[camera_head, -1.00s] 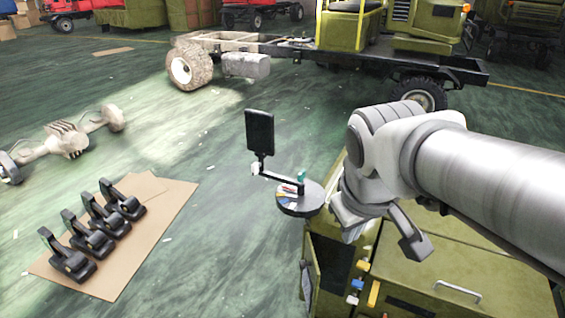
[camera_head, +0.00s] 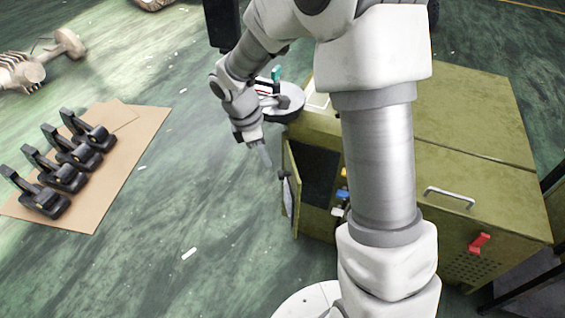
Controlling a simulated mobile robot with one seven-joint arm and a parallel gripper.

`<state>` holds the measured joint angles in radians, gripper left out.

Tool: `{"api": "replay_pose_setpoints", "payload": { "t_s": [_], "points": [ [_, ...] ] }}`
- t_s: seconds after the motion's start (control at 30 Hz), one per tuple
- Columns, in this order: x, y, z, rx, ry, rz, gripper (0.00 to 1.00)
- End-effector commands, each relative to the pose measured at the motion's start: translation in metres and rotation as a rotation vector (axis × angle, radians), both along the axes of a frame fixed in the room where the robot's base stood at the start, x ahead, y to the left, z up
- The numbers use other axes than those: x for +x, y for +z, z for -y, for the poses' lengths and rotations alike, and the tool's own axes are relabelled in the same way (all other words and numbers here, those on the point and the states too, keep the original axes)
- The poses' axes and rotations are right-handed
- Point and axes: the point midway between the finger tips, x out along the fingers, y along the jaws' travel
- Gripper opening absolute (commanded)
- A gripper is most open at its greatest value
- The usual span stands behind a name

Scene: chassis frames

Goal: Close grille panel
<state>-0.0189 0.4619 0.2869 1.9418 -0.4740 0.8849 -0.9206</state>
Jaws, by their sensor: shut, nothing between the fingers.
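An olive-green cabinet (camera_head: 450,185) stands at the right in the head view. A narrow panel (camera_head: 291,190) at the left of its dark front opening stands swung outward, seen nearly edge-on. I cannot make out a grille on it. My gripper (camera_head: 265,157) is shut and empty, just left of this panel near its upper part. A small gap seems to show between them, though depth is hard to judge. My arm hides part of the cabinet front and top.
A round black-rimmed tray (camera_head: 291,101) with small items is by the cabinet's far left corner. Small coloured parts (camera_head: 342,195) show by the opening. Black pedal-like parts (camera_head: 62,172) lie on cardboard at left. Floor between is clear.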

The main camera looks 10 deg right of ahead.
Motion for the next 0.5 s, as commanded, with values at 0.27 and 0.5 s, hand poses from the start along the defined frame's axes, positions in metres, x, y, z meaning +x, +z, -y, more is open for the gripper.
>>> {"api": "replay_pose_setpoints", "payload": {
  "t_s": [0.27,0.5],
  "points": [
    [0.001,-0.031,0.004,-0.001,0.017,-0.013,0.0],
    [0.0,-0.082,0.017,-0.001,0.016,-0.012,0.0]
  ]
}}
